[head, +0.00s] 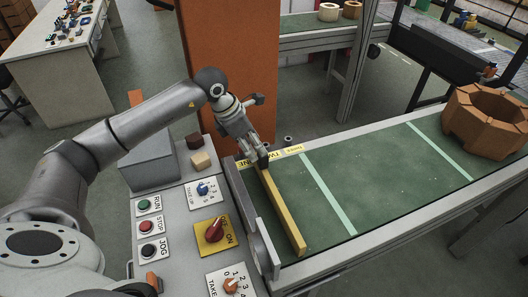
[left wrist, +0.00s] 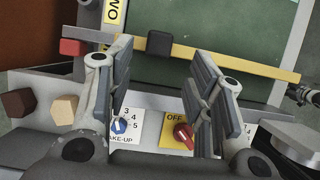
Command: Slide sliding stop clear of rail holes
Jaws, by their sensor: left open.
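A long yellow bar (head: 283,212), which looks like the sliding stop, lies across the near end of the green conveyor belt. A black block (left wrist: 159,43) sits on the bar, and a red piece (left wrist: 73,47) is at its left end in the left wrist view. My left gripper (head: 262,157) is over the bar's far end, pointing down. In the left wrist view its two fingers (left wrist: 160,62) are spread, with the black block showing between and beyond their tips. I cannot tell whether they touch it. Rail holes cannot be made out. My right gripper is not in view.
A control panel (head: 172,225) with buttons and knobs stands left of the belt. Two small blocks (head: 201,160) lie on it. An orange column (head: 235,60) stands behind. A brick ring (head: 487,120) sits farther along the belt, which is otherwise clear.

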